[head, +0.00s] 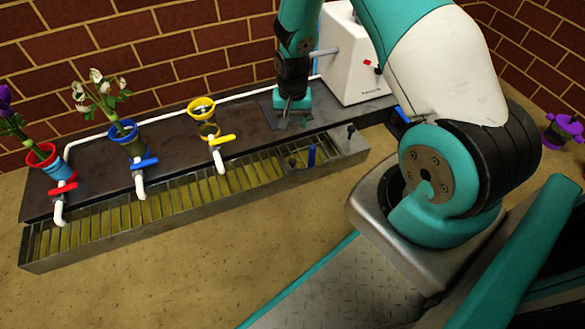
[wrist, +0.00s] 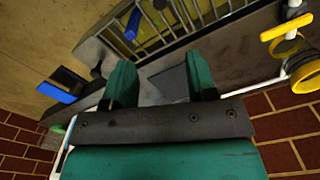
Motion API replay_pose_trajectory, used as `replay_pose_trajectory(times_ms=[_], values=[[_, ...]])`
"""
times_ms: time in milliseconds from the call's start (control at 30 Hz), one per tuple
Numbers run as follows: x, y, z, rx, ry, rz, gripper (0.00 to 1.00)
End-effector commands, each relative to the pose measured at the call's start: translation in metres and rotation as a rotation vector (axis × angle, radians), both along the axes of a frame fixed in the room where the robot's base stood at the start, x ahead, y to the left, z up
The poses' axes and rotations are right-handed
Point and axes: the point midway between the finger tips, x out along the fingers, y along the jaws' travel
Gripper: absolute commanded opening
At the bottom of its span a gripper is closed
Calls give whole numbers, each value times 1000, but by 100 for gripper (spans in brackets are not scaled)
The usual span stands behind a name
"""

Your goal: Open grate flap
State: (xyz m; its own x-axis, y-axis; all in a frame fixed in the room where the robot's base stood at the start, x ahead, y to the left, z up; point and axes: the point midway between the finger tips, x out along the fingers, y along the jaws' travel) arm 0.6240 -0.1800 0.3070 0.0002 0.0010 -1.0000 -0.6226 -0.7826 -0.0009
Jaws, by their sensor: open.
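My gripper (head: 291,118) is open and empty, pointing down over the dark counter behind the plate. Its two teal fingers (wrist: 158,78) are apart in the wrist view.
A white machine (head: 350,60) with a red knob stands right of my gripper. Yellow (head: 202,110), blue (head: 125,138) and red (head: 45,160) pots stand left, with taps over the grate. A blue handle (head: 404,113) is at the counter's right end. Brick wall behind.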

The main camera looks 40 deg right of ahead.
Motion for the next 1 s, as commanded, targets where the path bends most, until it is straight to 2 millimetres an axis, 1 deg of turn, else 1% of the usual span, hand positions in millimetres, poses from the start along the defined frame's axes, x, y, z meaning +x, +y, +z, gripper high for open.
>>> replay_pose_trajectory(times_ms=[33,167,500,700,833,1000], values=[[0,-1,-8,-1,2,-3,52],[0,-1,-26,-2,1,-3,52],[-1,0,-105,-1,2,-1,52],[0,0,-146,-1,1,-1,52],[0,0,-163,0,1,-1,52],[0,0,-173,-1,0,-1,52]])
